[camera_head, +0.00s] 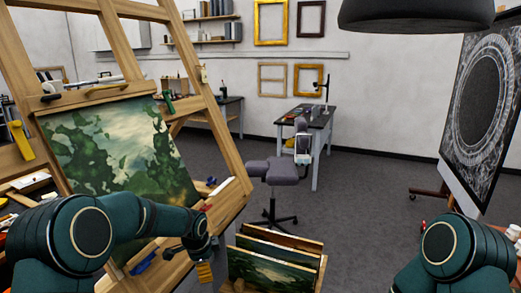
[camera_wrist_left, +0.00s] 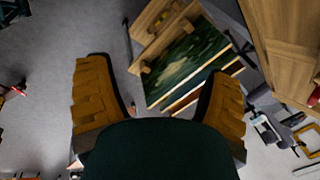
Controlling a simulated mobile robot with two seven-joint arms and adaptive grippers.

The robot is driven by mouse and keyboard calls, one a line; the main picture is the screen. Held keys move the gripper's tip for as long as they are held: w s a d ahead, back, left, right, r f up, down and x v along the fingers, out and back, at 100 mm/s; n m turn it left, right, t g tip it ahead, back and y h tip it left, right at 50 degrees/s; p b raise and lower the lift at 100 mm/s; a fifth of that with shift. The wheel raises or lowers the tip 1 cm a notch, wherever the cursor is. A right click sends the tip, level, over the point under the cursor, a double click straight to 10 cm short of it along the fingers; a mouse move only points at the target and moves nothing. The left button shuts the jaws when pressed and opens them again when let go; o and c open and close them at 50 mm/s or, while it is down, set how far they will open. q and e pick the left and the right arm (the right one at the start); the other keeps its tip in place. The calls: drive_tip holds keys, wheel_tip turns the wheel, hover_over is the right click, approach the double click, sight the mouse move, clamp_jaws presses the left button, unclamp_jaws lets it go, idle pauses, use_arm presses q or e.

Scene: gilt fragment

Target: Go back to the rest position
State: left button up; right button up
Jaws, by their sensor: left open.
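My left arm (camera_head: 140,222) comes in from the lower left and reaches toward the middle, in front of the easel. My left gripper (camera_head: 204,272) hangs at its end, with yellow finger pads pointing down. In the left wrist view, the two yellow fingers of the gripper (camera_wrist_left: 160,100) stand wide apart with nothing between them in their grasp. My right arm (camera_head: 450,250) shows only as a dark green joint at the lower right. The right gripper is out of view.
A large wooden easel (camera_head: 225,150) with a green landscape painting (camera_head: 115,150) stands left. A rack of framed canvases (camera_head: 270,268) stands close to the left gripper's right; it also shows in the left wrist view (camera_wrist_left: 190,60). A stool (camera_head: 279,172) is farther back. Grey floor (camera_head: 365,200) is clear at centre right.

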use_arm(q)
drive_tip(key=s+d+f+n+h+b, duration=0.1)
drive_tip(key=s+d+f+n, duration=0.1)
drive_tip(key=s+f, duration=0.25)
drive_tip(key=s+d+f+n+g+h, duration=0.1)
drive_tip(key=s+f+n, duration=0.15)
drive_tip(key=f, duration=0.25)
drive_tip(key=s+d+f+n+h+b, duration=0.1)
drive_tip(key=s+d+f+n, duration=0.1)
drive_tip(key=s+f, duration=0.3)
drive_tip(key=s+f+n+b, duration=0.1)
drive_tip(key=s+f+n, duration=0.1)
drive_tip(key=s, duration=0.4)
drive_tip(key=s+f+n, duration=0.3)
drive_tip(key=s+n, duration=0.2)
drive_tip(key=s, duration=0.1)
drive_tip(key=s+d+f+n+b, duration=0.1)
drive_tip(key=s+f+n, duration=0.2)
drive_tip(key=s, duration=0.3)
drive_tip(key=shift+f+n+b, duration=0.25)
drive_tip(key=shift+n+b, duration=0.1)
drive_tip(key=shift+d, duration=0.1)
